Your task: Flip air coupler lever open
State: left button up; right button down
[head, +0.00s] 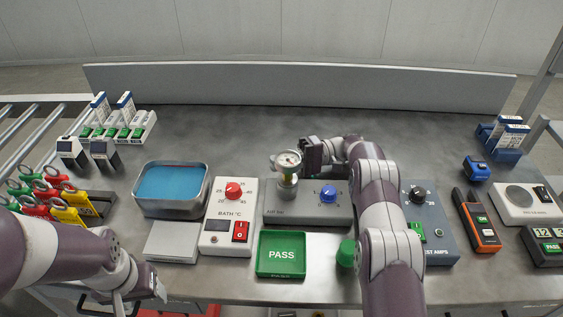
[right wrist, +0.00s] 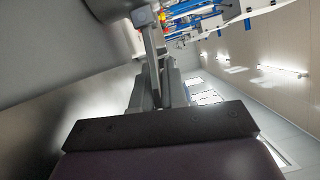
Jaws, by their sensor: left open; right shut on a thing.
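The grey air unit (head: 308,215) stands mid-table with a blue knob on its face. A round gauge (head: 287,160) on a brass-and-clear fitting (head: 287,188) rises at its left end. My right gripper (head: 312,155) is behind the unit, just right of the gauge. In the right wrist view, its fingers (right wrist: 160,88) are shut on a thin grey bar (right wrist: 151,38), which appears to be the coupler lever. The head view hides the lever behind the gripper, so its angle is unclear. My left gripper (head: 140,295) is open and empty at the front left edge.
A green PASS tray (head: 281,276) lies in front of the air unit. The bath control box (head: 229,217) and blue water bath (head: 172,205) stand left. The amps tester (head: 430,240) is right, partly behind my right arm. The back of the table is clear.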

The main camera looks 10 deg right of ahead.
jog(key=c, duration=1.3)
grip_release()
jog(key=shift+o, duration=0.2)
